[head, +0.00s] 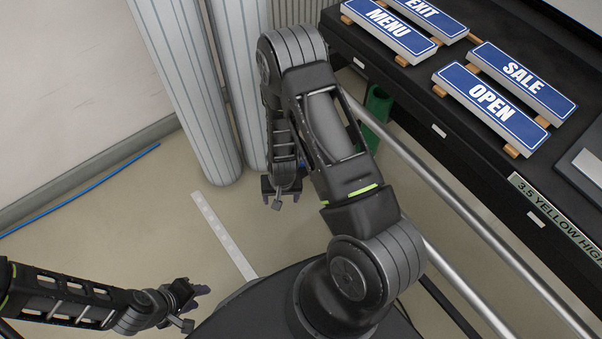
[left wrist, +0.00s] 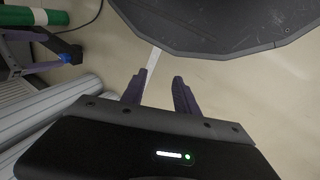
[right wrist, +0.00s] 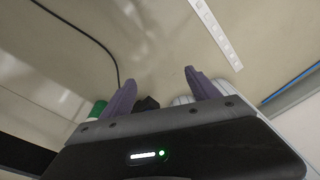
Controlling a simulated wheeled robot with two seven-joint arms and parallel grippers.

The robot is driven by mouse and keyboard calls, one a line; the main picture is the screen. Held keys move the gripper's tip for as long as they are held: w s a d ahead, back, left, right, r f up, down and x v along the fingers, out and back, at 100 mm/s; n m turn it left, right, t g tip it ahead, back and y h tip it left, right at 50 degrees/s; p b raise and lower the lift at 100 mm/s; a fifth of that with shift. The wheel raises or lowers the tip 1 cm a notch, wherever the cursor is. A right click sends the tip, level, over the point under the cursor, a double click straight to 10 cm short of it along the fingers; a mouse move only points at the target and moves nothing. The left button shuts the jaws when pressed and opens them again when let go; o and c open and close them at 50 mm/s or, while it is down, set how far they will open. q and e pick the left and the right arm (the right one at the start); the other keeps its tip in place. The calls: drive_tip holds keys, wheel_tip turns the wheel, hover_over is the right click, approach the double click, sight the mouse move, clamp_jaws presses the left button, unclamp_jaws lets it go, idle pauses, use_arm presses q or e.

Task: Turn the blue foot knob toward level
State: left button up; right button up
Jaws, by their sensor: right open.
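The blue foot knob (left wrist: 66,58) shows small at the upper left of the left wrist view, beside a dark foot or frame part. My left gripper (head: 193,304) is at the lower left of the head view, low over the floor. Its purple fingers (left wrist: 158,82) are apart with nothing between them, and the knob lies off to their left. My right gripper (head: 279,198) hangs near the striped columns. Its fingers (right wrist: 160,80) are wide apart and empty, with a dark part (right wrist: 147,103) showing beyond them.
A dark workbench (head: 440,120) with blue-and-white signs (head: 490,103) fills the right, with metal rails (head: 450,205) along its side. A green object (head: 376,106) sits under it. Striped columns (head: 185,90) stand at the back. A pale strip (head: 222,233) lies on open floor.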

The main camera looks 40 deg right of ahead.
use_arm(q)
wheel_tip(320, 180, down, 18)
drive_tip(key=w+b, duration=0.1)
drive_tip(key=b, duration=1.3)
drive_tip(key=shift+w+a+f+b, duration=0.15)
drive_tip(key=shift+w+a+b, duration=0.15)
drive_tip(key=shift+a, duration=0.15)
use_arm(e)
drive_tip(key=w+d+f+m+h, duration=0.1)
drive_tip(key=w+d+f, duration=0.4)
drive_tip(key=w+d, duration=0.2)
drive_tip(key=w+d+f+m+t+h, duration=0.1)
drive_tip(key=w+d+f+m+h, duration=0.1)
drive_tip(key=w+d+f, duration=0.4)
drive_tip(key=w+d, duration=0.1)
drive_tip(key=d, duration=0.4)
drive_tip(key=shift+w+m+t+h, duration=0.3)
drive_tip(key=shift+w, duration=0.05)
drive_tip(key=shift+f, duration=0.1)
